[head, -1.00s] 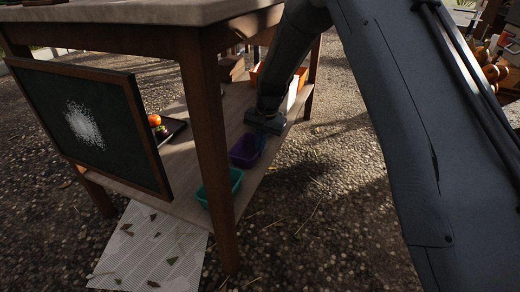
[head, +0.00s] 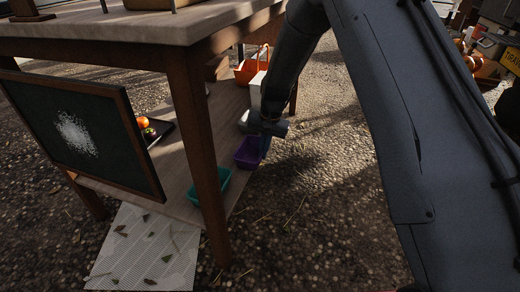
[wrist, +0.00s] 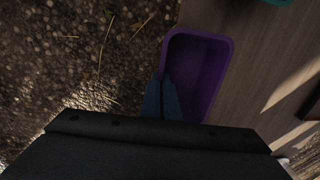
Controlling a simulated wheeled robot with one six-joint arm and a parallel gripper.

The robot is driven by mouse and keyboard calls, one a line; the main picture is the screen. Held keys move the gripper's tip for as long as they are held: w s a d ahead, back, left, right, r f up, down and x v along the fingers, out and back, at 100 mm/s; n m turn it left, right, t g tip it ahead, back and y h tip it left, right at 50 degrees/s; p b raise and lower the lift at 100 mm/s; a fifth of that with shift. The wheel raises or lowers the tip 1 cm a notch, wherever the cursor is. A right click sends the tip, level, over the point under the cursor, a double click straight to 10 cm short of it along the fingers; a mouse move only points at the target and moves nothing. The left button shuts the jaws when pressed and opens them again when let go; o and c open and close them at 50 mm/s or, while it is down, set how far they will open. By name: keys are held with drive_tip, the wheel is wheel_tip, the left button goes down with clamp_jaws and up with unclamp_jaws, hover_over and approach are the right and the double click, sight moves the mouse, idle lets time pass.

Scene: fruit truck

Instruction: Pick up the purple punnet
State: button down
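The purple punnet (head: 247,153) sits on the lower wooden shelf at its right edge, just behind the teal punnet. In the wrist view the punnet (wrist: 208,75) looks empty, with its near end hidden by my gripper's dark body. My gripper (head: 266,146) is at the punnet's right side in the head view. In the wrist view its blue fingers (wrist: 162,98) point down at the punnet's left rim and overlap it. The fingers appear close together; I cannot tell whether they are closed on the rim. No lift of the punnet shows.
A teal punnet (head: 209,187) stands nearer on the shelf (head: 178,203). An orange basket (head: 250,72) and a pale box (head: 256,90) stand behind. A table leg (head: 201,150) and a chalkboard (head: 80,132) are to the left. Gravel on the right is open.

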drive_tip(key=c, duration=1.9)
unclamp_jaws()
drive_tip(key=shift+c, duration=0.2)
wheel_tip(320, 180, up, 8)
drive_tip(key=d+p, duration=0.1)
drive_tip(key=p, duration=0.2)
drive_tip(key=shift+s+f, duration=0.15)
drive_tip(key=shift+s, duration=0.05)
